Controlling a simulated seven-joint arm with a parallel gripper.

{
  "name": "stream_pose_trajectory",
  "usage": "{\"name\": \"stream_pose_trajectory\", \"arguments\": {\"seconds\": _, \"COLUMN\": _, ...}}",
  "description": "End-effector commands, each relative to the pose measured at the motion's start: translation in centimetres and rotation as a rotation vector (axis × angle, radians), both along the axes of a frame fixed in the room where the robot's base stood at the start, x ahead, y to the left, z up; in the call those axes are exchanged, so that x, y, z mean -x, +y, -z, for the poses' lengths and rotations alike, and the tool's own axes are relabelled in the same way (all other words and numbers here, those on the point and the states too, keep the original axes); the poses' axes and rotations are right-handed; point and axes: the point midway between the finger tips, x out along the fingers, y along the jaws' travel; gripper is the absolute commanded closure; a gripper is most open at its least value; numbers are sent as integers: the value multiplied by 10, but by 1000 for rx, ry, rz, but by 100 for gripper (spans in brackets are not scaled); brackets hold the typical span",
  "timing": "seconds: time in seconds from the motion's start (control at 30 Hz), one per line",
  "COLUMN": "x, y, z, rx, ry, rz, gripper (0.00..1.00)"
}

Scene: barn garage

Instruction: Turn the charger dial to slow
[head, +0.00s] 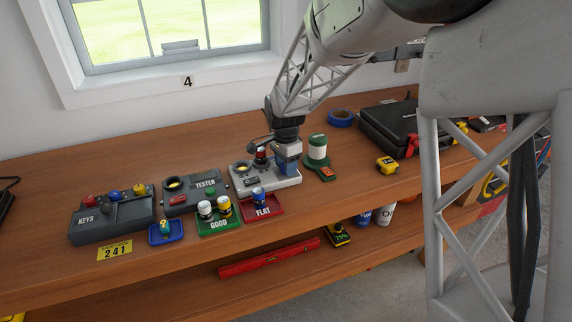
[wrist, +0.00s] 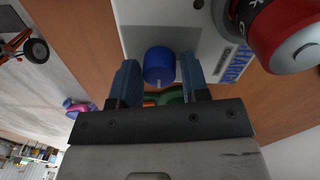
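The charger (head: 285,183) is a light grey box on the bench, and part of its top and label show in the wrist view (wrist: 205,45). Its blue dial (wrist: 159,66) is a short round knob with a pale mark on its lower edge. My gripper (wrist: 160,72) has its two blue fingers on either side of the dial, with a narrow gap showing at the right finger. In the head view my gripper (head: 288,155) points down at the charger's right part and hides the dial. No slow marking is readable.
A red-topped battery (head: 261,155) stands on the charger, close to my gripper; it looms large in the wrist view (wrist: 290,35). The tester (head: 190,203) is at left, the green GOOD tray (head: 218,224) and red FLAT tray (head: 263,211) in front. A green-and-white spool-like object (head: 317,148) stands right.

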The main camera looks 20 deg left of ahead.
Motion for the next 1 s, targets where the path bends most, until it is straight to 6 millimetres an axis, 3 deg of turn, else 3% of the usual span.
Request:
{"name": "stream_pose_trajectory", "arguments": {"seconds": 0.03, "x": 0, "y": 0, "z": 0, "rx": 0, "ry": 0, "rz": 0, "gripper": 66}}
{"name": "stream_pose_trajectory", "arguments": {"seconds": 0.2, "x": 0, "y": 0, "z": 0, "rx": 0, "ry": 0, "rz": 0, "gripper": 91}}
{"name": "stream_pose_trajectory", "arguments": {"seconds": 0.67, "x": 0, "y": 0, "z": 0, "rx": 1, "ry": 0, "rz": -77, "gripper": 91}}
{"name": "stream_pose_trajectory", "arguments": {"seconds": 1.0, "x": 0, "y": 0, "z": 0, "rx": 1, "ry": 0, "rz": -311, "gripper": 91}}
